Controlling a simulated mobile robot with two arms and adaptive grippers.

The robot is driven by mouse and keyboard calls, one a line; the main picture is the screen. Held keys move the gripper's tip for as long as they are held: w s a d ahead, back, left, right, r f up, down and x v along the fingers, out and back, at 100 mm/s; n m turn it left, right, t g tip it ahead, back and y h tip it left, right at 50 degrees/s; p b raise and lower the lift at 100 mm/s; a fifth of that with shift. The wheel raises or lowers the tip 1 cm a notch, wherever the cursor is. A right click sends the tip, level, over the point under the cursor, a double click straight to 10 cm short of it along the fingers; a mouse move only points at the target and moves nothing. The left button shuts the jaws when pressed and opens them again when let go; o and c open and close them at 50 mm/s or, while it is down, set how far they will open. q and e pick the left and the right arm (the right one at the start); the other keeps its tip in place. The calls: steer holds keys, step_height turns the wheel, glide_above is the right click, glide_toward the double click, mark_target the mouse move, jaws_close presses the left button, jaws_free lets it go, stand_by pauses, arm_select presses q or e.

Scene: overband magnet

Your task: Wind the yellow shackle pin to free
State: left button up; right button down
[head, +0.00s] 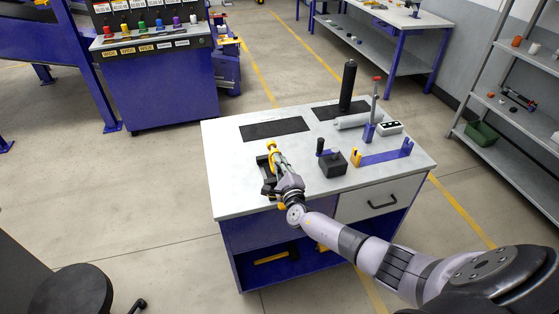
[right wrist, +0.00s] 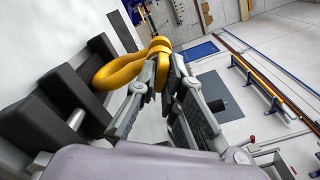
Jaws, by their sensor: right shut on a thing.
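The yellow shackle (right wrist: 112,73) sits at a black block fixture (right wrist: 45,125) in the right wrist view, its curved bow toward the left. The yellow shackle pin (right wrist: 159,43) is at the fingertips of my right gripper (right wrist: 163,62), which is shut on it. In the head view my right gripper (head: 276,166) reaches over the left front part of the workbench, and yellow shows at its tip. The gripper hides part of the pin and fixture there. My left gripper is in neither view.
The workbench (head: 225,185) also holds a black crank block (head: 333,165), a blue bracket (head: 385,156), a grey cylinder (head: 352,121), an upright black roller (head: 348,86) and a white switch box (head: 390,128). A black mat (head: 274,128) lies flat behind the gripper. Shelves (head: 510,140) stand right.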

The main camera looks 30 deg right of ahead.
steer(key=shift+n, duration=0.3)
steer(key=n+p, duration=0.1)
steer(key=n, duration=0.1)
steer(key=shift+r+n+p, duration=0.15)
steer(key=shift+n+p, duration=0.2)
steer(key=shift+n, duration=0.05)
steer(key=shift+f+n+p, duration=0.2)
steer(key=shift+n+p, duration=0.1)
steer(key=shift+n, duration=0.7)
steer(key=c, duration=1.6)
jaws_free()
steer(key=shift+s, duration=0.1)
steer(key=v, duration=1.2)
